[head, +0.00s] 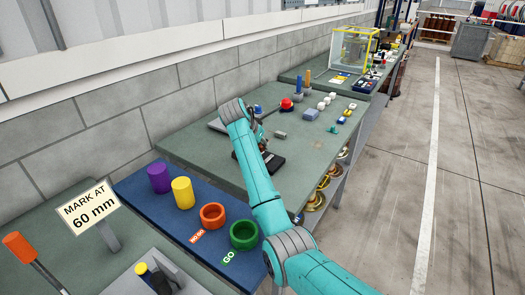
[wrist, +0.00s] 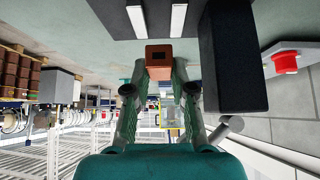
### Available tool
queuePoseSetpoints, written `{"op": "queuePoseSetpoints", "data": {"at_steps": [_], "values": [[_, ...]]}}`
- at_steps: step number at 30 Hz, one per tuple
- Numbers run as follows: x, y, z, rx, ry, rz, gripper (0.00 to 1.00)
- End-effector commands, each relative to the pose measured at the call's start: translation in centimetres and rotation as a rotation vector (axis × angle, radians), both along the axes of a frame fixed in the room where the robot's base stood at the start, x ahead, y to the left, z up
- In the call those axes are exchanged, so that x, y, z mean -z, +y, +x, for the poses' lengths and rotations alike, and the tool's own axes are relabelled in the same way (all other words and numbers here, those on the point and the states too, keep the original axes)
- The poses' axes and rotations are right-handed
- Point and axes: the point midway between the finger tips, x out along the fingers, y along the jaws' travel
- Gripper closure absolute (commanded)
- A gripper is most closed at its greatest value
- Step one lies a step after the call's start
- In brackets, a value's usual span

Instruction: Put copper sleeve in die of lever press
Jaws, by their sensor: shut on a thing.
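My gripper (wrist: 159,76) is shut on the copper sleeve (wrist: 159,52), a short copper-brown piece with a dark opening, held at the fingertips in the wrist view. A dark plate with two white strips (wrist: 158,20) lies beyond the sleeve, and a tall black block (wrist: 233,60) stands close beside it on the right. These look like parts of the lever press, but I cannot make out the die. In the head view a black base (head: 272,163) sits on the green bench beside my arm. My arm hides the sleeve and most of the gripper there.
A red knob (head: 286,103) stands behind my arm. A small grey cylinder (head: 280,134) and several white and blue parts lie on the bench to the right. A blue board (head: 180,222) holds purple, yellow, orange and green gauges in front. The block wall runs along the left.

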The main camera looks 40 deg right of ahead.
Motion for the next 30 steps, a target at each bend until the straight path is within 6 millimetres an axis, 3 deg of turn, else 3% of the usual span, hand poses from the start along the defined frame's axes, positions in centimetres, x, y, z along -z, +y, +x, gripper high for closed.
{"op": "queuePoseSetpoints", "data": {"at_steps": [2, 9, 30], "values": [[0.1, -0.7, 0.2, 0.001, 0.000, 0.000, 1.00], [3.4, -0.5, 0.1, 0.001, 0.001, 0.000, 1.00], [4.6, -0.5, 0.1, 0.001, 0.001, 0.000, 1.00]]}}
